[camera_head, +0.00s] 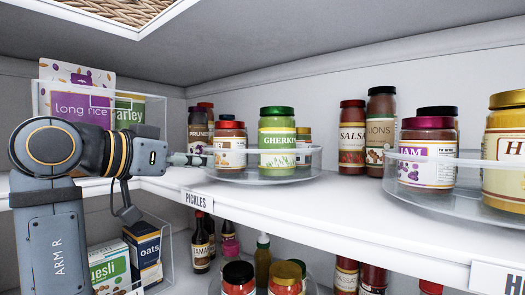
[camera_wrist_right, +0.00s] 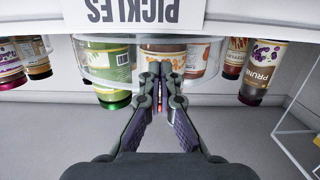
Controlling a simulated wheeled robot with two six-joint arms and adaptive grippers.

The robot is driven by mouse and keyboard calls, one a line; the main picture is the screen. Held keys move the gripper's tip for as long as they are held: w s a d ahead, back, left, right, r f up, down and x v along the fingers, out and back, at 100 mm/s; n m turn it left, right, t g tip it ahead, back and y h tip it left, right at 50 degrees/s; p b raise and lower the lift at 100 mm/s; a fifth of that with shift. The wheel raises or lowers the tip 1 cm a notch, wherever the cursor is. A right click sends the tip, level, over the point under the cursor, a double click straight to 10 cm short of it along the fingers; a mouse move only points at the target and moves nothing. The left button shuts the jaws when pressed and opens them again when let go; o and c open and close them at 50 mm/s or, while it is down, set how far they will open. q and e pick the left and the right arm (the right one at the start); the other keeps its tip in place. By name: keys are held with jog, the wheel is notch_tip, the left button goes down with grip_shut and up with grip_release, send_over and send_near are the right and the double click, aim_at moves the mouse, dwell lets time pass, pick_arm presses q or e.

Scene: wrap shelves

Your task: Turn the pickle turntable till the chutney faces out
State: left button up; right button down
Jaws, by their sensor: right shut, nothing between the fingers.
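The pickle turntable (camera_head: 262,178) is a clear round tray with a see-through rim on the white shelf, behind the PICKLES label (camera_head: 198,200). On it stand a green-lidded gherkin jar (camera_head: 277,138) at the front, a jar with a white and orange label (camera_head: 230,150) at the left, and a partly hidden jar (camera_head: 303,138) behind. I cannot read the word chutney on any jar. My right gripper (camera_head: 206,159) is shut and empty at the turntable's left edge. In the wrist view its fingertips (camera_wrist_right: 166,72) overlap the clear rim (camera_wrist_right: 212,52); contact is unclear. My left gripper is not in view.
A second turntable (camera_head: 455,203) with jam and other jars stands at the right. Salsa (camera_head: 352,138) and onion jars (camera_head: 380,130) stand between the turntables. A prunes jar (camera_head: 198,130) stands behind my gripper. A clear bin with long rice (camera_head: 80,105) is at left.

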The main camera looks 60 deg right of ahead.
jog(key=shift+s, duration=0.1)
jog(key=shift+s+a+f+b, duration=0.1)
jog(key=shift+s+a+b, duration=0.1)
jog(key=shift+s+b, duration=0.25)
jog(key=shift+s+a, duration=0.15)
jog(key=shift+s, duration=0.25)
